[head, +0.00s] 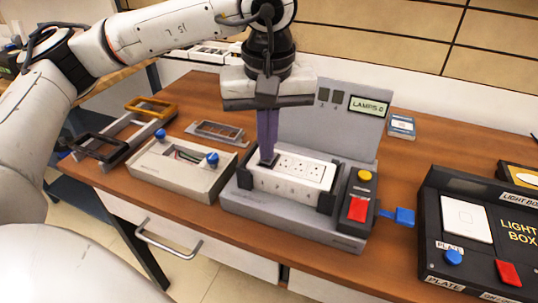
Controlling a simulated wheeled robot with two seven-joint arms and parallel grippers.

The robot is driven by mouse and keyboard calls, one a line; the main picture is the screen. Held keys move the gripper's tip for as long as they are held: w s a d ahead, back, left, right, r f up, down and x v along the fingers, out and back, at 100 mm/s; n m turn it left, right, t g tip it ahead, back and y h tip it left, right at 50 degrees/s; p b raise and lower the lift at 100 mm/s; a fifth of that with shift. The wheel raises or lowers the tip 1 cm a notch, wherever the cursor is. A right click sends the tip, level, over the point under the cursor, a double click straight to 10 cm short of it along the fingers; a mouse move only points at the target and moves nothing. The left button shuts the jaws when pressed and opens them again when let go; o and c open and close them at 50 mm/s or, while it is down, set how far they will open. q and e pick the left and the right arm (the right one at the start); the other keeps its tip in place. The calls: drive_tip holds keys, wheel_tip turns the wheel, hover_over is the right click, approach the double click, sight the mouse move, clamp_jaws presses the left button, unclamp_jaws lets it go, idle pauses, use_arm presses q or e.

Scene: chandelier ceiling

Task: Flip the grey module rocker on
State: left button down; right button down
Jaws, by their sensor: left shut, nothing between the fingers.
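A grey test unit (285,219) stands in the middle of the table, with a white multi-part module strip (292,176) clamped in its top. Its upright panel has a display (369,106) reading "LAMPS 0". My left gripper (268,160) points straight down, shut and empty, with its purple fingertips over a dark spot at the strip's left end. I cannot tell whether they touch it. The fingers partly hide that end, and no grey rocker or its position can be made out clearly. My right gripper is out of view.
A red button (358,209) and a yellow button (364,175) sit on the unit's right side, near a blue tab (404,216). A black light box (477,240) stands at right. A beige tray (180,166) and dark frame (101,147) stand at left.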

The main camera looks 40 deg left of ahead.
use_arm(q)
drive_tip(key=shift+f, duration=0.35)
drive_tip(key=shift+r, duration=0.1)
wheel_tip(320, 180, up, 7)
drive_tip(key=p, duration=0.4)
idle(0.5)
idle(0.4)
